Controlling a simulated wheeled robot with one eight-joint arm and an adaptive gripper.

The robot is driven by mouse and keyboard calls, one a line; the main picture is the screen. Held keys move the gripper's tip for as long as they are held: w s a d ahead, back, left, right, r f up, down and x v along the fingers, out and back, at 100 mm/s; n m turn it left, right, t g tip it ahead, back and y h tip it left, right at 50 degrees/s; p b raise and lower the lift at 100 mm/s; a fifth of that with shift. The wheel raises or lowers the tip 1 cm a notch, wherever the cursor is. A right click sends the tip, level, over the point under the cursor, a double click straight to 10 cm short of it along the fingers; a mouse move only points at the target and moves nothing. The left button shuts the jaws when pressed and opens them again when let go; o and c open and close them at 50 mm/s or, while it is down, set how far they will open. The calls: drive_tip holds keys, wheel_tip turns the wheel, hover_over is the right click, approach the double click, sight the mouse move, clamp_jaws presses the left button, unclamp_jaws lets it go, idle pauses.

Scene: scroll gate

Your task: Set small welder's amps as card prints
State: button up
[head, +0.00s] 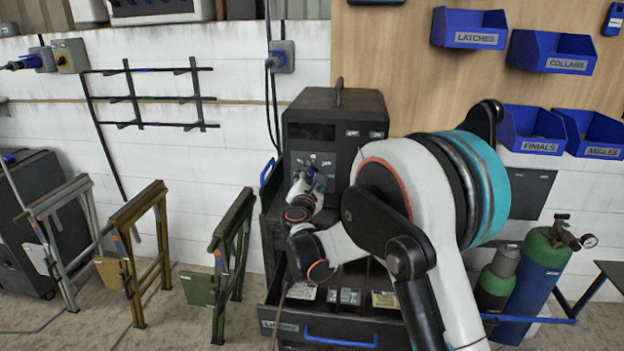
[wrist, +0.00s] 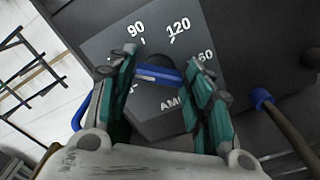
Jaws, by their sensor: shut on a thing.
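The black small welder (head: 335,118) stands on a dark cabinet, with its dial panel facing me. In the wrist view, the grey dial panel (wrist: 105,48) is tilted and shows 90, 120, a partly covered number ending in 60, and part of the word AMPS. My gripper (wrist: 168,58) has its two green-padded fingers on either side of the dark knob with a blue bar (wrist: 158,75), shut on it. Which mark the bar points at cannot be told. In the head view my gripper (head: 317,181) is at the welder's front. The cards' print is too small to read.
An open drawer (head: 330,338) below the welder holds labelled compartments and a pale card-like label (head: 385,300). Green and blue gas cylinders (head: 535,265) stand right. Trestles (head: 235,250) stand left. A brown handle with a blue collar (wrist: 285,125) is close right of my fingers.

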drive_tip(key=o, duration=1.1)
drive_tip(key=shift+s, duration=0.1)
drive_tip(key=s, duration=0.8)
drive_tip(key=s+a, duration=0.1)
drive_tip(key=s, duration=0.3)
drive_tip(key=shift+w+d, duration=0.1)
